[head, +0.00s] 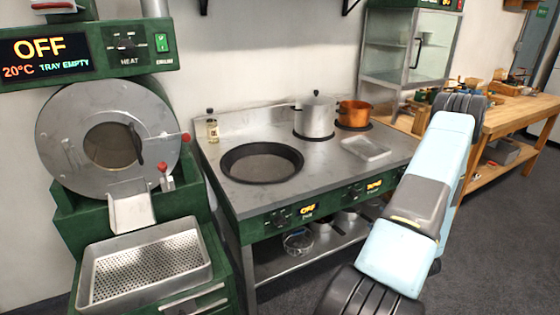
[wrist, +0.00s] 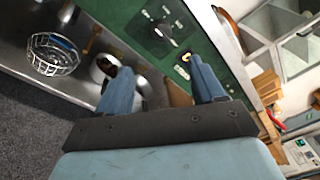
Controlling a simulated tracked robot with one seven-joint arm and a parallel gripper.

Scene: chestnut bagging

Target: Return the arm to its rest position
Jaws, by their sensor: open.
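My light blue arm (head: 408,215) rises at the right of the head view, in front of the stove's right end. Its gripper does not clearly show in the head view. In the wrist view my gripper (wrist: 162,88) has two blue fingers set wide apart with nothing between them. Behind the fingers, the stove's green front panel (wrist: 130,22) with a dark knob appears tilted.
The steel stove (head: 225,175) carries a black pan (head: 262,162), a steel pot (head: 315,117), a copper pot (head: 355,114) and a tray (head: 365,148). A roaster (head: 70,130) with a perforated tray (head: 150,270) stands left. A wooden bench (head: 510,115) stands right.

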